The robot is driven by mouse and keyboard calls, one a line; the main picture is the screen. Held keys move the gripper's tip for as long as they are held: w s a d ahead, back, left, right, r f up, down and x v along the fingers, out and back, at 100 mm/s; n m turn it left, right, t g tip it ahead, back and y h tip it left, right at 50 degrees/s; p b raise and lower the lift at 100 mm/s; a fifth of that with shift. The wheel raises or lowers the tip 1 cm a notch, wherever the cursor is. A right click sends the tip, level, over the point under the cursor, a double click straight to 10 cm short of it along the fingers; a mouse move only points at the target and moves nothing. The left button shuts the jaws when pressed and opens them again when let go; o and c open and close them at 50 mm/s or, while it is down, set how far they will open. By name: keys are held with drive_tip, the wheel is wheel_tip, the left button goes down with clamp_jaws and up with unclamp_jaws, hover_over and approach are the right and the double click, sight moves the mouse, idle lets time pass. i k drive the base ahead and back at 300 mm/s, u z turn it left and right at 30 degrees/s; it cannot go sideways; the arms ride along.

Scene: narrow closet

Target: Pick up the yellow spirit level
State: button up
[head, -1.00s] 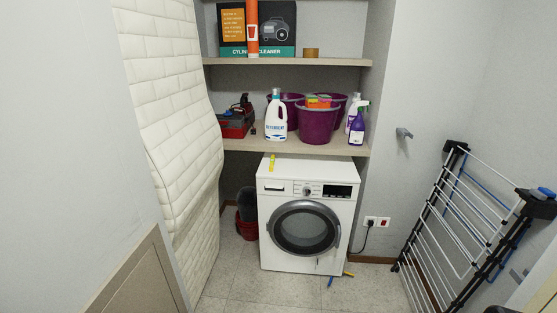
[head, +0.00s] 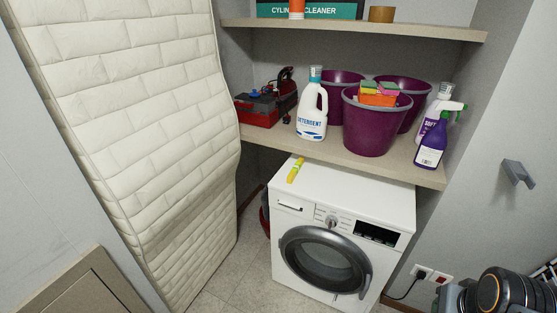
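The yellow spirit level (head: 295,170) lies flat on the top of the white washing machine (head: 398,199), near its left edge. It points from front to back, slightly tilted to the right. Nothing covers it. A dark part of my arm shows at the lower right corner of the head view, well apart from the level. My gripper's fingers are not in view.
The shelf (head: 284,143) above the machine holds a detergent bottle (head: 312,112), purple buckets (head: 370,128), a red toolbox (head: 262,108) and a spray bottle (head: 432,150). A white quilted mattress (head: 150,130) leans on the left. Floor (head: 232,270) shows between them.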

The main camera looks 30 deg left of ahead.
sight(294, 173)
drive_tip(key=u, duration=0.8)
drive_tip(key=i, duration=0.95)
drive_tip(key=u, duration=1.4)
drive_tip(key=i, duration=0.35)
drive_tip(key=u, duration=0.3)
